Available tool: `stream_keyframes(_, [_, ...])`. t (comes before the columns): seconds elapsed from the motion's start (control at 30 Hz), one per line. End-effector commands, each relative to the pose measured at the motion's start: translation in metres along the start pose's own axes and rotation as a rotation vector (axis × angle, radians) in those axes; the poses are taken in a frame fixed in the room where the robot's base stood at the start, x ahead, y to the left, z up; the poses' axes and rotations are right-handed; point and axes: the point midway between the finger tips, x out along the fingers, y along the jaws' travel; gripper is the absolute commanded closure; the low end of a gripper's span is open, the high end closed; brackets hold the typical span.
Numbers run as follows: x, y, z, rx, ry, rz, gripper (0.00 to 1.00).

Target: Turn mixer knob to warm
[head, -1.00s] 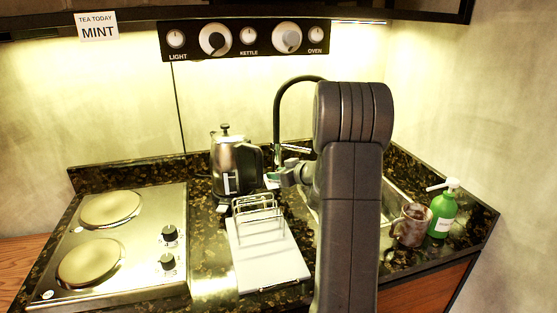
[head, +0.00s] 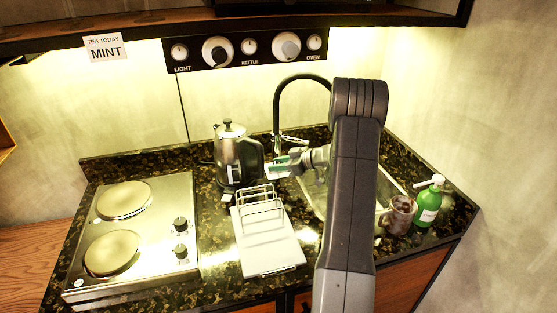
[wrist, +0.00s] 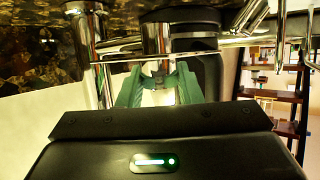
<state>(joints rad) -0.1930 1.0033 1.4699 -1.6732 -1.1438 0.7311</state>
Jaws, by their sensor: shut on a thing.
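The black arched faucet (head: 278,108) stands at the back of the counter behind the sink (head: 388,190). A chrome lever (head: 297,139) sticks out from its base to the right. My gripper (head: 276,166) is low in front of the faucet, just right of the kettle, its green fingers pointing left. In the wrist view my gripper (wrist: 158,80) is shut at the end of a chrome cylinder (wrist: 157,38) with a thin side bar. This seems to be the mixer knob; the fingers hide most of the held part. Its warm or cold setting cannot be read.
The steel kettle (head: 231,155), its black handle towards my gripper, stands close on the left. A wire rack (head: 260,203) on a white board (head: 270,252) is in front. A mug (head: 398,215) and green soap bottle (head: 428,205) stand right. The hob (head: 130,240) is left.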

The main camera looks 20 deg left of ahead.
Motion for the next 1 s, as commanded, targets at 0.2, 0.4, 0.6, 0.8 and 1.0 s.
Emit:
stream_keyframes(0.2, [-0.0001, 0.0001, 0.0003, -0.007, -0.001, -0.017, 0.91])
stream_keyframes(0.4, [0.0000, 0.0001, 0.0005, -0.008, 0.000, -0.018, 0.91])
stream_keyframes(0.6, [0.0001, 0.0001, 0.0004, -0.008, 0.000, -0.017, 0.56])
stream_keyframes(0.8, [0.0001, 0.0002, 0.0002, -0.008, 0.000, -0.017, 0.46])
stream_keyframes(1.0, [-0.0035, 0.0006, 0.0005, -0.008, 0.000, -0.016, 0.46])
